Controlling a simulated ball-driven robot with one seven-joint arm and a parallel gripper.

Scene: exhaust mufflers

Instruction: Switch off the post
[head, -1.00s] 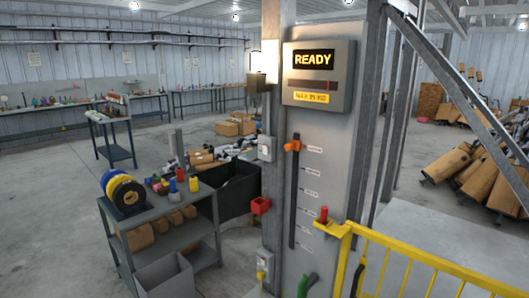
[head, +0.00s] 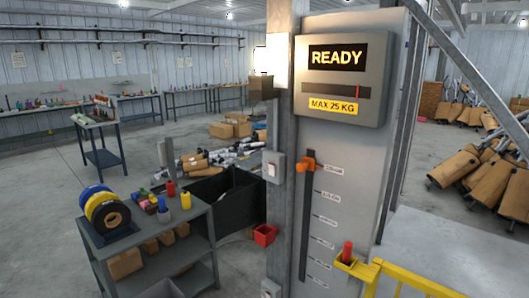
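The post (head: 332,225) is a tall grey panel beside a steel column (head: 279,110), right of centre in the head view. Its display box (head: 340,101) shows READY in yellow letters, a dark gauge with a red mark, and a yellow MAX 25 KG label. An orange handle (head: 308,165) sits near the top of a vertical slot with labelled marks. A small grey switch box (head: 273,167) is fixed to the column, and another box (head: 270,288) is cut off at the bottom edge. A red knob (head: 347,252) stands in a yellow bracket (head: 357,268). My gripper is not in view.
A grey cart (head: 203,230) with cable reels (head: 107,210) and small coloured items stands at left. A yellow railing (head: 415,283) is at lower right. Mufflers (head: 470,168) are piled far right. Floor between is open.

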